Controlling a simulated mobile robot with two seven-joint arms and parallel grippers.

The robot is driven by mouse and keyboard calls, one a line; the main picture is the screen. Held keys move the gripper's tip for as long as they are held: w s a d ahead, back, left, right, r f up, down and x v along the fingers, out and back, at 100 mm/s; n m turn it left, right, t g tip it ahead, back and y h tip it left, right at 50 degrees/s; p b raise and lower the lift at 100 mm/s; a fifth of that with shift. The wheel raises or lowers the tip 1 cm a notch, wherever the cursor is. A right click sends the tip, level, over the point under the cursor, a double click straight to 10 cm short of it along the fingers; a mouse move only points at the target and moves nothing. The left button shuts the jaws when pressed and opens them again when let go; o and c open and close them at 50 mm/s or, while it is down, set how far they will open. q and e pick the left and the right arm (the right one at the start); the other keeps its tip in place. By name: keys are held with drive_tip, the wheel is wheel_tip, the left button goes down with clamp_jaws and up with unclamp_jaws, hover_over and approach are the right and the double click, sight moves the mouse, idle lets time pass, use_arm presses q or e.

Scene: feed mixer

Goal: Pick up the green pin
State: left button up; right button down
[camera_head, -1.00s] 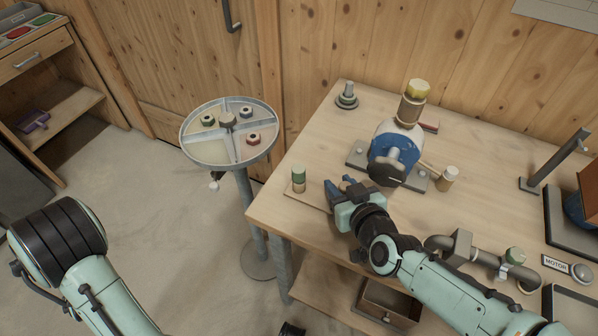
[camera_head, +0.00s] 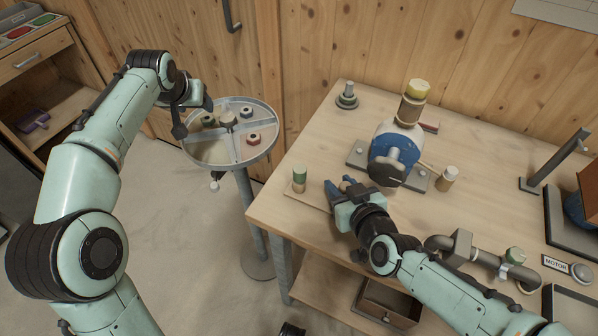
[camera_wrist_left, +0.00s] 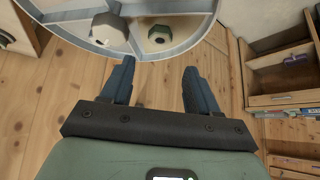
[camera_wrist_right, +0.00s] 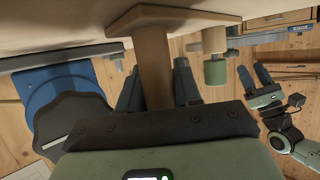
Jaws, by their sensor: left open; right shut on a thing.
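The green pin (camera_head: 299,175) has a green top on a tan body and stands upright on a thin wooden board (camera_head: 322,206) at the table's left edge. It also shows, inverted, in the right wrist view (camera_wrist_right: 215,73). My right gripper (camera_head: 341,190) is to the right of the pin, apart from it. In the right wrist view it is shut on a tan wooden post (camera_wrist_right: 152,65); the head view hides this grip. My left gripper (camera_head: 203,103) is at the round tray's left rim, away from the pin. In the left wrist view its fingers (camera_wrist_left: 160,88) are open and empty.
The round divided tray (camera_head: 259,153) on a stand holds several hex pieces, including a green one (camera_wrist_left: 160,34). Behind my right gripper is a blue-fronted machine (camera_head: 393,150).

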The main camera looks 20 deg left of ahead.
use_arm(q)
drive_tip(key=w+d+r+n+g+h, duration=0.2)
drive_tip(key=d+r+n, duration=0.1)
drive_tip(key=d, duration=1.2)
wheel_tip(320, 180, up, 3)
drive_tip(key=n+g+h, duration=0.1)
drive_tip(key=n+g, duration=0.3)
drive_tip(key=n, duration=0.2)
hover_over(299, 168)
drive_tip(key=f, duration=0.6)
drive_tip(key=shift+s+d+f, duration=0.15)
drive_tip(key=shift+s+d, duration=0.05)
drive_tip(key=shift+d, duration=0.05)
drive_tip(key=shift+w+a+f, duration=0.1)
drive_tip(key=shift+a+f, duration=0.05)
drive_tip(key=shift+f, duration=1.2)
drive_tip(key=shift+w+a+f, duration=0.1)
drive_tip(key=shift+a+f, duration=0.05)
drive_tip(key=shift+f, duration=1.15)
clamp_jaws()
